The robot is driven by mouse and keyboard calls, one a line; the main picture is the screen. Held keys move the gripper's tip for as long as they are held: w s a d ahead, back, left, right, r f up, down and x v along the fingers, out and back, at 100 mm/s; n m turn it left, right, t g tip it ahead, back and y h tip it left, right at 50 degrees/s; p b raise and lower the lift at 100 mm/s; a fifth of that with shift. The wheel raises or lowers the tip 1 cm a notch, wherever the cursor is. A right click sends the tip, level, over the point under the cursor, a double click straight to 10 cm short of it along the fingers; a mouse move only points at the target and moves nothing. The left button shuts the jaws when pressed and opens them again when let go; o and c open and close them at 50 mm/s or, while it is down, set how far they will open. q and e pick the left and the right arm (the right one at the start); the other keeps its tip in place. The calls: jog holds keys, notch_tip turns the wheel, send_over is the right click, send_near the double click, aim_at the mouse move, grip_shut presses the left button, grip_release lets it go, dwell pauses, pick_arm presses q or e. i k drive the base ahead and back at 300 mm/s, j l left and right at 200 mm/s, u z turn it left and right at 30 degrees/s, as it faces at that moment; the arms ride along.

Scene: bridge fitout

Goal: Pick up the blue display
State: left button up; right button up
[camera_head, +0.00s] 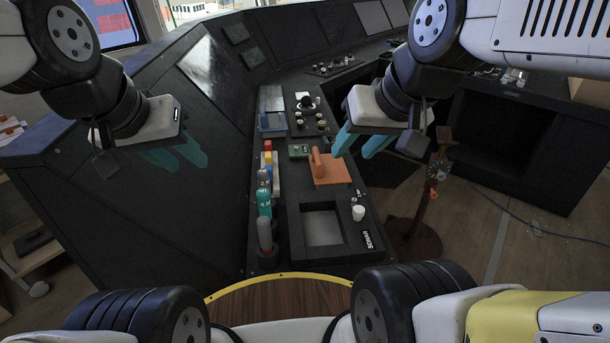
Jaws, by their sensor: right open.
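A small flat blue-grey panel (272,122), which looks like the blue display, lies on the narrow dark console, left of the black knob. A larger lit blue screen (124,38) shows at the upper left, partly cut off by my arm. My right gripper (358,148) is open and empty, with its teal fingers pointing down over the console's right side, right of the panel. My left gripper (178,157) hangs over the dark sloping desk on the left, apart from the panel. Its teal fingers hold nothing visible, and their gap is hard to judge.
The console carries an orange handled block (331,170), a green device (299,151), coloured blocks (268,158), a grey cylinder (265,236) and a white knob (358,213). A brown stand (425,205) is on the floor at right. A round wooden top (280,302) is in front.

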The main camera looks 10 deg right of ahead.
aim_at(268, 132)
jog(key=k+l+u, duration=0.15)
jog(key=k+l, duration=0.5)
jog(key=l, duration=0.15)
jog(key=l+u, duration=0.15)
jog(key=l, duration=0.25)
jog(key=k+l+u, duration=0.1)
jog(key=l, duration=0.3)
jog(key=k+l+u, duration=0.15)
jog(key=l, duration=0.25)
jog(key=i+l+u, duration=0.1)
jog(key=l, duration=0.3)
jog(key=i+l+u, duration=0.1)
jog(key=l, duration=0.3)
jog(key=i+l+u, duration=0.1)
jog(key=l, duration=0.35)
jog(key=i+l+u, duration=0.15)
jog(key=l, duration=0.25)
jog(key=i+l+u, duration=0.25)
jog(key=i+l, duration=0.4)
jog(key=i+l+u, duration=0.2)
jog(key=i+l, duration=0.4)
jog(key=l, duration=0.15)
jog(key=i+l, duration=0.2)
jog(key=i, duration=0.15)
